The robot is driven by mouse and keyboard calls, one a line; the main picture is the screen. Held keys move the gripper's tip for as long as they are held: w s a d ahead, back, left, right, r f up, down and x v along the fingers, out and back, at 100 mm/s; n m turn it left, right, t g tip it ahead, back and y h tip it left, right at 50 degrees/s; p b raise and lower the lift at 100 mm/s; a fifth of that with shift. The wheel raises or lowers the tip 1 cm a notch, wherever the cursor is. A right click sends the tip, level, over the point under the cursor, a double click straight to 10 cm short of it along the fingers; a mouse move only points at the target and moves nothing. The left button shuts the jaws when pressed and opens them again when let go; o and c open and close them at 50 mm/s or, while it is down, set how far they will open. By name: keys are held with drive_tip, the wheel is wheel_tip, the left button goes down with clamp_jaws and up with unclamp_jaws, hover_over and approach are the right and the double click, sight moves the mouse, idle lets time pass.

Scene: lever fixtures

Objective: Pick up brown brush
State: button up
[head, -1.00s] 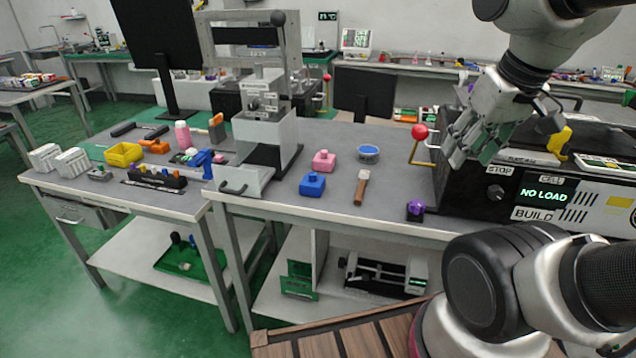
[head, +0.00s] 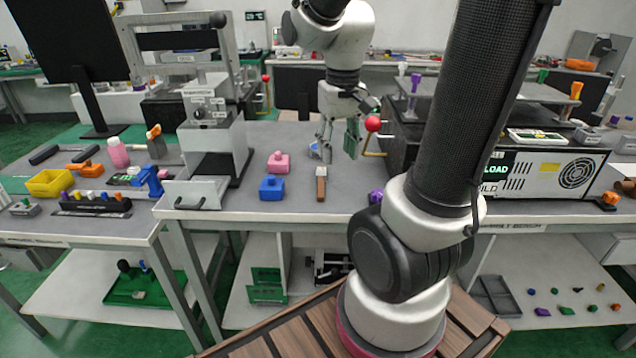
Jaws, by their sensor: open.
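The brown brush (head: 321,187) lies on the grey table, pointing toward the front edge in the head view. Its handle is brown and its far end is pale. My gripper (head: 338,152) is above and just beyond the brush, pointing down, with its fingers apart and nothing between them. I cannot tell how high it is above the table. The gripper partly hides a blue round dish (head: 314,150) behind it.
A pink block (head: 278,163) and a blue block (head: 271,188) stand left of the brush. A red-knobbed lever (head: 372,124) stands close to the gripper's right. A purple knob (head: 376,196) is at the front edge. A grey press (head: 213,135) stands farther left.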

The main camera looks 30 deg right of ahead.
sight(321, 186)
drive_tip(key=w+f+m, duration=0.1)
drive_tip(key=w+f, duration=0.1)
drive_tip(key=w, duration=0.1)
drive_tip(key=w+d+f+m, duration=0.1)
drive_tip(key=w+f, duration=0.2)
drive_tip(key=w+d+f+m, duration=0.1)
drive_tip(key=w+f+m, duration=0.1)
drive_tip(key=w+f, duration=0.1)
drive_tip(key=shift+w+g, duration=0.2)
drive_tip(key=shift+g, duration=0.1)
drive_tip(key=shift+w+f+m, duration=0.2)
drive_tip(key=shift+m, duration=0.1)
wheel_tip(321, 186, down, 7)
drive_tip(key=shift+f, duration=0.1)
drive_tip(key=c, duration=0.9)
